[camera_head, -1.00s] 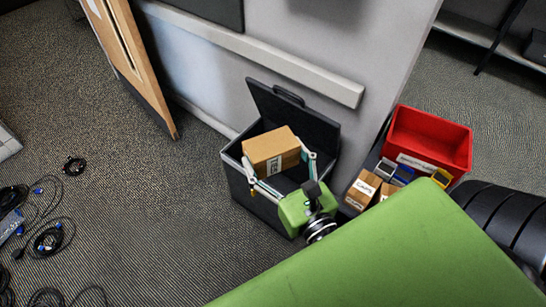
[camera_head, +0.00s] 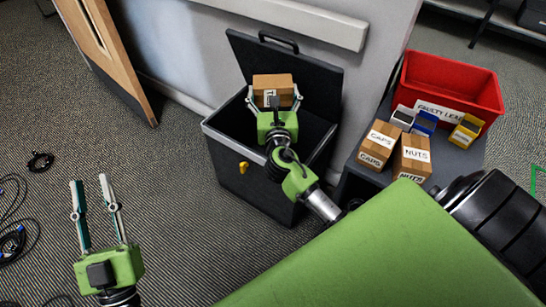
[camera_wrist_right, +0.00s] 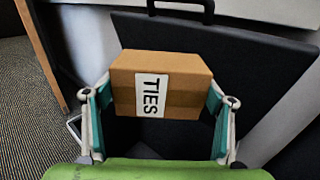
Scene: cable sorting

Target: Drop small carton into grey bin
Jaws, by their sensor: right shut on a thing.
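The small carton (camera_head: 272,88) is a brown box with a white label; the label reads TIES in the right wrist view (camera_wrist_right: 178,75). My right gripper (camera_head: 274,98) is shut on the carton, one finger on each side. It holds the carton over the opening of the dark grey bin (camera_head: 262,175), near the raised lid (camera_head: 300,70). The bin's inside is mostly hidden by my right gripper and arm. My left gripper (camera_head: 93,190) is open and empty, above the carpet to the left of the bin.
A low dark stand right of the bin holds cartons labelled CAPS (camera_head: 378,145) and NUTS (camera_head: 412,155), small blue, white and yellow items, and a red bin (camera_head: 450,90). Black cables (camera_head: 15,215) lie on the floor at left. The wall is behind the bin.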

